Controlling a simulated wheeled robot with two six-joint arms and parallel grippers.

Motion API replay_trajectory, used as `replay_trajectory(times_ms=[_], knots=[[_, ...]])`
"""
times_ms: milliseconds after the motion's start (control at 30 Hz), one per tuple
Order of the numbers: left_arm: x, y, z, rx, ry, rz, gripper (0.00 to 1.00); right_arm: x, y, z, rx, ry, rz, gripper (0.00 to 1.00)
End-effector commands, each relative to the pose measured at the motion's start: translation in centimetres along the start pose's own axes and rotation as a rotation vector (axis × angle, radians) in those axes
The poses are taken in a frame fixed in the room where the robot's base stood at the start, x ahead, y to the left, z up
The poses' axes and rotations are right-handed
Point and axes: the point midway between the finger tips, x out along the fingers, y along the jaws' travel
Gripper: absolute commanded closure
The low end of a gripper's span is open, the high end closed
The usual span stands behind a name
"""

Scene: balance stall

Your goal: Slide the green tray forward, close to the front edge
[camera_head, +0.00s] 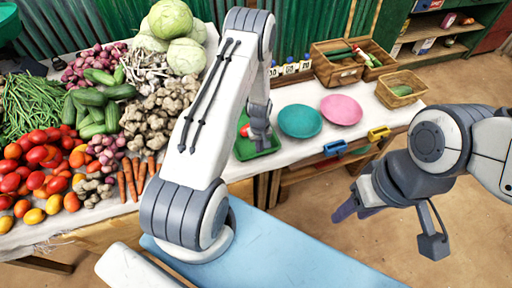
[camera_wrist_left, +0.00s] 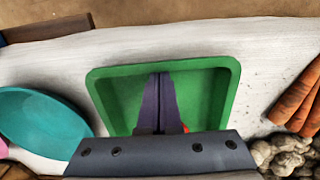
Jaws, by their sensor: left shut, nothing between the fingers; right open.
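The green tray (camera_head: 243,154) lies on the white-covered stall table near its front edge, partly hidden by my left arm in the head view. In the left wrist view the tray (camera_wrist_left: 232,92) fills the middle, with a strip of white cloth between it and the edge. My left gripper (camera_head: 262,148) points down into the tray, its fingers together and empty; they also show in the left wrist view (camera_wrist_left: 160,76). Whether they touch the tray wall is unclear. A small red item (camera_head: 244,130) shows in the tray beside the gripper. My right gripper (camera_head: 356,212) is open over the floor.
A teal plate (camera_head: 300,121) and a pink plate (camera_head: 341,109) lie right of the tray. Carrots (camera_head: 132,178) and ginger lie to its left. Blue (camera_head: 335,147) and yellow (camera_head: 379,133) clips sit on the front edge. Baskets (camera_head: 337,70) stand behind.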

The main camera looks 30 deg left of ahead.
Motion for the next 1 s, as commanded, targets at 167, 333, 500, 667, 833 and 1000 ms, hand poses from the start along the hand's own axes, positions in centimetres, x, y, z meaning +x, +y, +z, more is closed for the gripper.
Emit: replay_trajectory(times_ms=[167,333,500,667,833,1000], knots=[[0.1,0.2,0.0,0.004,-0.001,0.0,1.0,0.1,0.0,0.0,0.0,0.0,0.0,0.5],[0.3,0.2,-1.6,0.005,0.002,0.001,1.0,1.0,0.1,0.1,0.0,0.0,0.0,0.5],[-1.6,0.3,-3.3,0.014,0.004,0.003,1.0,2.1,0.1,0.1,-0.001,0.0,0.0,0.5],[-5.2,-0.1,-3.4,0.007,0.004,0.003,1.0,2.7,0.2,0.2,-0.001,0.001,0.0,0.5],[-8.1,-0.3,-3.5,0.004,0.003,0.002,1.0,3.2,0.2,0.2,0.0,0.0,0.0,0.5],[-9.7,-0.3,-3.4,0.005,0.0,0.0,1.0,3.4,0.2,0.2,0.0,0.0,0.0,0.5]])
